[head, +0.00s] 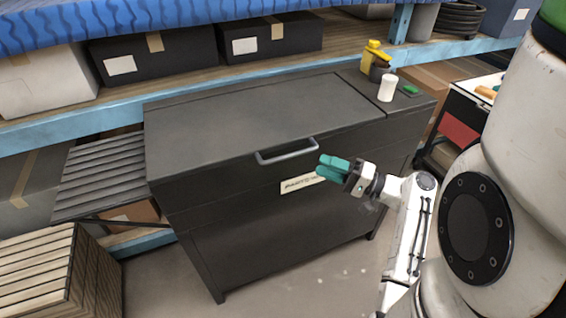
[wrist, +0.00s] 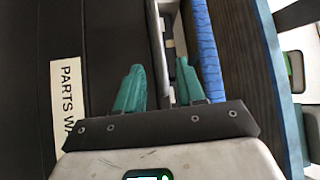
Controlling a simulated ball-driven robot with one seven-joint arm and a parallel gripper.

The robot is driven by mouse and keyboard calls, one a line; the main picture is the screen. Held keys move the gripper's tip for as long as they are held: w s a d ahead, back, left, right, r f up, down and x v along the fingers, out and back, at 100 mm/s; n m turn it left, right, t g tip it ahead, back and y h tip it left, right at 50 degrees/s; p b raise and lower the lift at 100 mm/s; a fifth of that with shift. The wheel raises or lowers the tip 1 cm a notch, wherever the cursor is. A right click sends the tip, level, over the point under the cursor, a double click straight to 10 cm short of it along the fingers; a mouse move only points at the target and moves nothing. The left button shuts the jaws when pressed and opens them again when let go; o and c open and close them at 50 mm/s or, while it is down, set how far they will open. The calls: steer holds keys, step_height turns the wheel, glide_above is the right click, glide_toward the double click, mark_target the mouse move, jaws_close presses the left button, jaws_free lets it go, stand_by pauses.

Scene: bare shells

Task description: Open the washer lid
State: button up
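The washer (head: 270,215) is a dark grey cabinet on legs, with a "PARTS WA…" label (head: 302,184) on its front. Its flat lid (head: 262,112) is down, closed over the top. A light grey bar handle (head: 287,152) sticks out from the lid's front edge. My gripper (head: 330,168) has teal fingers and is just below and right of the handle's right end. In the wrist view, my gripper (wrist: 160,82) is open, and a grey bar (wrist: 157,45), apparently the handle, runs between the fingers. I cannot tell whether they touch it.
A yellow bottle (head: 373,54), a white cup (head: 387,88) and a green item (head: 411,89) stand on the washer's right-hand ledge. Shelves with dark boxes (head: 155,55) are behind. A slatted crate (head: 40,275) is at the lower left. Floor (head: 270,290) in front is clear.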

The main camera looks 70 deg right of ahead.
mark_target(292, 155)
steer(key=w, duration=0.3)
steer(key=w+r+p, duration=0.1)
steer(key=w, duration=0.2)
steer(key=w+p, duration=0.1)
steer(key=w, duration=0.3)
steer(key=shift+d+r, duration=0.15)
steer(key=shift+d, duration=0.15)
jaws_close()
